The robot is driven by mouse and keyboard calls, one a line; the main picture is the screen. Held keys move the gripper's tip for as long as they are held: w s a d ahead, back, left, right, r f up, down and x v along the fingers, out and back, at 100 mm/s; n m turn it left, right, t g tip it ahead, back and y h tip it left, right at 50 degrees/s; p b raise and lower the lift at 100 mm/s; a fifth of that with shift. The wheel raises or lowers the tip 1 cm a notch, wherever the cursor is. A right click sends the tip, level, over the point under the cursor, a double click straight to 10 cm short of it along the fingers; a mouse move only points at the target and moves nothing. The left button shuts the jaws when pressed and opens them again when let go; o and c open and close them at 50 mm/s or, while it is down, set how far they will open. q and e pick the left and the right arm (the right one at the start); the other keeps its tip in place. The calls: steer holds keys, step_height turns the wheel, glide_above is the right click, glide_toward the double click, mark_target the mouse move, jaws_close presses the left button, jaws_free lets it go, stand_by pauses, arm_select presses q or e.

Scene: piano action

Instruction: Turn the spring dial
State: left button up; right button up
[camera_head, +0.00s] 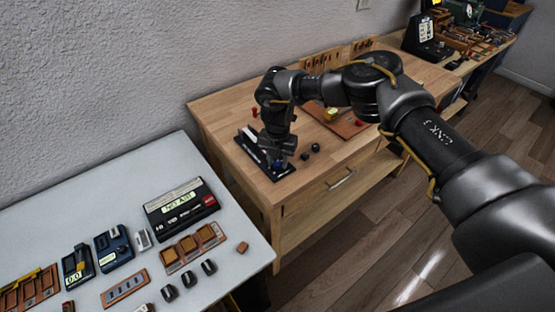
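My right gripper (279,158) reaches down from the right over a black base plate (252,153) on the wooden workbench. Its fingers sit low at the plate's right part, by a small blue part, and are too dark and small to show whether they are open or shut. No dial can be made out clearly; the gripper and wrist hide much of the plate. A white piece (246,134) shows on the plate's left part. My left gripper is not in view.
Small black knobs (315,148) lie right of the plate. A reddish-brown board (345,125) with a yellow part is behind. A pale table (110,185) at left holds a black display device (180,207) and several small devices. A wall stands behind both.

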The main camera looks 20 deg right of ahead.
mark_target(278, 163)
steer(key=c, duration=0.6)
steer(key=shift+m, duration=1.3)
steer(key=o, duration=1)
steer(key=shift+r, duration=0.1)
step_height(278, 163, up, 11)
steer(key=b, duration=0.2)
steer(key=shift+b, duration=0.4)
